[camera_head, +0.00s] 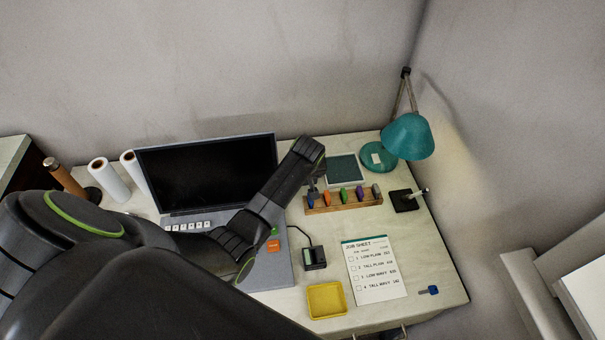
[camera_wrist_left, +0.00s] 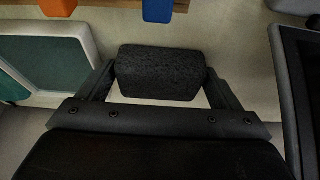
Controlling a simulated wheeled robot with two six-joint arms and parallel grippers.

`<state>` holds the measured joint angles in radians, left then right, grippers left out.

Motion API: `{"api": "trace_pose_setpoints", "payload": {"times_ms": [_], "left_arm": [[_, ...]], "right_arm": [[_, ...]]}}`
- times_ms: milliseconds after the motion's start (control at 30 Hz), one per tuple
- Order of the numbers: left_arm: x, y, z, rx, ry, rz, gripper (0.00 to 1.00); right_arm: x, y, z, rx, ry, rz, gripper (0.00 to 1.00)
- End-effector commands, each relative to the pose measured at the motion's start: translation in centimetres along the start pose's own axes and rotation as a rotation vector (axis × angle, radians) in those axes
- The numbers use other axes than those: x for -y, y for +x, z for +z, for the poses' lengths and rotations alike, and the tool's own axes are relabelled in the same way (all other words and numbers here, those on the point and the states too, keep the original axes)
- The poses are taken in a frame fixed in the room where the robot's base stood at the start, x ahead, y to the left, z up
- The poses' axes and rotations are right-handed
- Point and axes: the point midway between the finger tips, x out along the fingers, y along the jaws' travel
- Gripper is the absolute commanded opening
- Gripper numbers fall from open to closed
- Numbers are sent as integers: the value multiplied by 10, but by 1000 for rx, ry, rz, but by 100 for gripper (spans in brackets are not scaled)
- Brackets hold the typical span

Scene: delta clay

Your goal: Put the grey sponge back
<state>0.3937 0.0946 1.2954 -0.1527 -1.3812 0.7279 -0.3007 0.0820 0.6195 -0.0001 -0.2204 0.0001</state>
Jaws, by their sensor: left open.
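The dark grey sponge (camera_wrist_left: 160,73) is a rounded block with a speckled surface. In the left wrist view it sits between the two fingers of my left gripper (camera_wrist_left: 163,88), which is open around it. I cannot tell whether the fingers touch its sides. In the head view my left gripper (camera_head: 314,190) is at the left end of a wooden rack (camera_head: 345,203), and the sponge cannot be made out clearly there. The rack holds several coloured pieces, including an orange one (camera_head: 326,199) and a green one (camera_head: 344,196). My right gripper is out of view.
A laptop (camera_head: 205,170) stands left of the rack, partly behind my arm. A green pad (camera_head: 343,168) lies behind the rack, beside a teal lamp (camera_head: 407,137). A yellow tray (camera_head: 327,300), a job sheet (camera_head: 376,270) and a small black device (camera_head: 315,258) are nearer the front.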

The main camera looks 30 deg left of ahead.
Motion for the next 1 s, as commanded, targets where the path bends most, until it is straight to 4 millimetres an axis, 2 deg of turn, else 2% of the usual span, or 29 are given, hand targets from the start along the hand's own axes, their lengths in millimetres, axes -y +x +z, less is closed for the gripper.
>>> {"api": "trace_pose_setpoints", "payload": {"times_ms": [167,267,700,800,1000], "left_arm": [[-1,-7,-2,-2,0,2,86],[-1,-18,-2,-3,0,3,86],[-1,-93,-1,-1,-1,3,86],[-1,-107,-2,-2,-1,3,86],[0,-121,-1,-1,0,0,86]], "right_arm": [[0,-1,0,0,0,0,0],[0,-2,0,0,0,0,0],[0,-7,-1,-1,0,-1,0],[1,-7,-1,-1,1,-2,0],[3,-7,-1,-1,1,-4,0]]}}
